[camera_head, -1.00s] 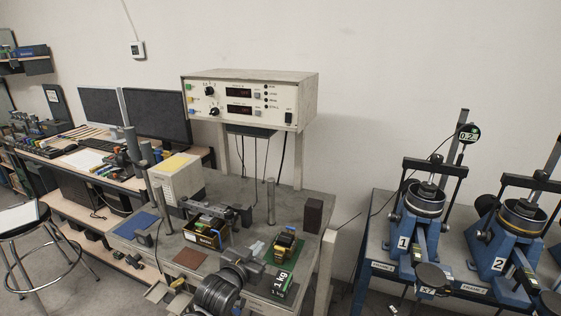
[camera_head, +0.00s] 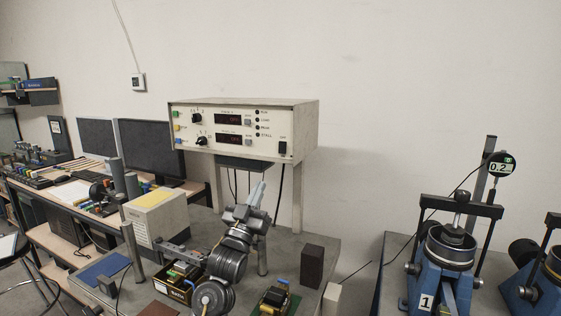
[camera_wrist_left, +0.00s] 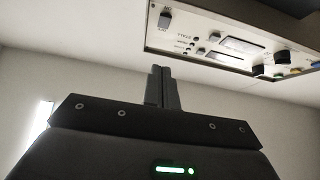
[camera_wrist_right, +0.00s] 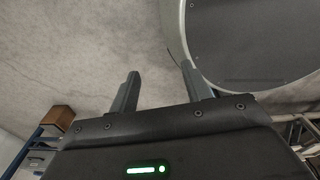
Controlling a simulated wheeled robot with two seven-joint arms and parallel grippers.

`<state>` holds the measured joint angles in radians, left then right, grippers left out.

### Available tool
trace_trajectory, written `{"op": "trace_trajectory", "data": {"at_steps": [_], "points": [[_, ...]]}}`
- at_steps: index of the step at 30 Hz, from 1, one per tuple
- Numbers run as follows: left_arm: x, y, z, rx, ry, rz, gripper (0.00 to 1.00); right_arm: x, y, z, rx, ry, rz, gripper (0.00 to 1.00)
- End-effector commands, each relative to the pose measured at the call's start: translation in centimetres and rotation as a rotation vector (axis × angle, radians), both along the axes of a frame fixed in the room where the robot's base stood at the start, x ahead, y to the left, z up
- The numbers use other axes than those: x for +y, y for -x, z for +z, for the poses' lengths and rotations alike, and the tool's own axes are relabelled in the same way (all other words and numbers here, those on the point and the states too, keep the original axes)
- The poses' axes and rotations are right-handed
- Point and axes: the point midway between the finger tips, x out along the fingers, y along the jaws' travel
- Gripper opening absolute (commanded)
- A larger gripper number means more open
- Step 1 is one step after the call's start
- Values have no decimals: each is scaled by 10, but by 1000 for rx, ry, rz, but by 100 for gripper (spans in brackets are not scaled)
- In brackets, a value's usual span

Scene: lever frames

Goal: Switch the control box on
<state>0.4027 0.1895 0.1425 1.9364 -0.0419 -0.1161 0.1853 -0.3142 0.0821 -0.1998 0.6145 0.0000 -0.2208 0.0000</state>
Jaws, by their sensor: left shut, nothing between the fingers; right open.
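The control box (camera_head: 243,128) is a cream case on a raised stand at the back of the bench. Its front panel has knobs, two dark displays, small indicator dots and a black rocker switch (camera_head: 283,149) at the lower right. In the left wrist view the panel appears upside down, with the switch (camera_wrist_left: 165,19) at its left end. My left gripper (camera_head: 258,193) is shut and empty, below the box and to the left of the switch, apart from it. Its fingers (camera_wrist_left: 161,88) show closed in the left wrist view. My right gripper (camera_wrist_right: 158,88) is open and empty, and not in the head view.
A dark block (camera_head: 312,266) stands on the bench at right. A beige box (camera_head: 156,220) and small devices stand at left. Blue numbered frames (camera_head: 447,262) stand on a table further right. The wall space right of the control box is free.

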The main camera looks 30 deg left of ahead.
Motion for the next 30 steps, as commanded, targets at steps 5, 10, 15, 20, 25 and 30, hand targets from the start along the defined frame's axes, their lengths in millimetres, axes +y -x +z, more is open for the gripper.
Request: {"op": "trace_trajectory", "data": {"at_steps": [5, 10, 15, 20, 25, 30], "points": [[0, -9, 9, 0, 1, -1, 0, 2, 1, 7, 2, -3, -1, 48], [0, -32, 30, 1, 3, -3, 0, 6, -22, 23, -30, -8, -1, 48], [1, -62, 54, 2, 2, -4, 0, 6, -26, 42, -36, -8, -1, 48], [3, -87, 66, 5, 2, -4, 0, 5, -17, 55, -25, -8, -1, 48], [4, -108, 61, 4, 2, -5, 0, 4, -10, 64, -14, -4, -1, 48], [4, -118, 58, 4, 1, -4, 0, 1, -11, 67, -15, -1, 0, 48]]}}
